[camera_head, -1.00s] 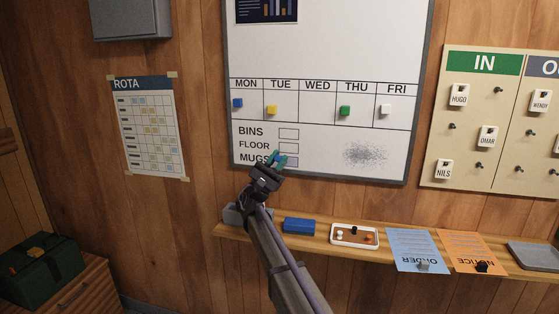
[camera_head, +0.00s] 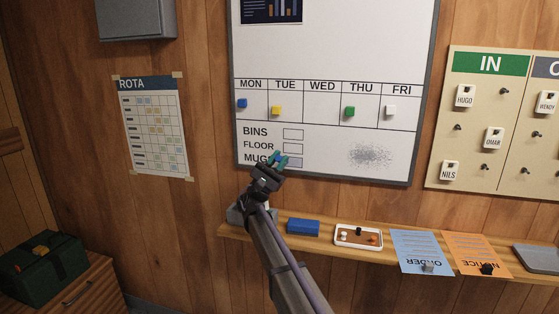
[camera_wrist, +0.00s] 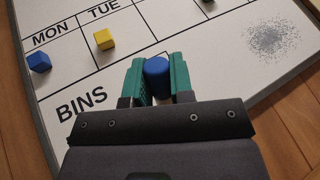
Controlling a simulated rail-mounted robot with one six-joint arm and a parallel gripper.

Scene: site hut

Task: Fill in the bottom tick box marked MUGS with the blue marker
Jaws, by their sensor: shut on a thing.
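My gripper (camera_head: 279,160) is at the lower left of the whiteboard (camera_head: 320,172). Its teal fingers are shut on the blue marker, whose round blue end (camera_wrist: 157,72) shows between them in the wrist view. The MUGS tick box (camera_head: 295,163) is the lowest of three boxes, under BINS (camera_head: 293,135) and FLOOR (camera_head: 293,149). Its visible right part looks pale bluish. My fingers cover its left part and the end of the word MUGS. The marker's tip is hidden, so I cannot tell whether it touches the board.
Below the board, a wooden shelf (camera_head: 340,256) holds a blue block (camera_head: 303,227), a white tray (camera_head: 344,235) and two paper sheets. Colored magnets, such as the yellow one (camera_head: 276,111), sit in the weekday row. A grey smudge (camera_head: 370,155) marks the board's lower right.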

